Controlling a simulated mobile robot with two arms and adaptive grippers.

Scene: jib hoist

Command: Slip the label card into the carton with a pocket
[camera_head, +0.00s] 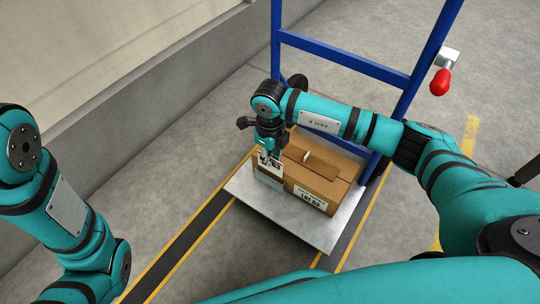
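The brown carton (322,187) stands on the metal deck of a blue hand truck. A white printed label shows on its near right face. My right gripper (268,153) points down at the carton's left end. A white label card (271,164) with dark print is at its fingertips, and the gripper looks shut on it. The card overlaps the carton's upper left side in the picture. I cannot tell whether it is in front of the face or inside a pocket. The pocket is not clearly visible. My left arm comes in at the left; its gripper is out of view.
The blue hand truck (345,67) has its upright frame behind the carton, with a red-handled part (440,82) at its right. Its deck (247,191) has bare metal around the carton. A low grey wall (125,140) runs along the left. Open concrete floor lies between.

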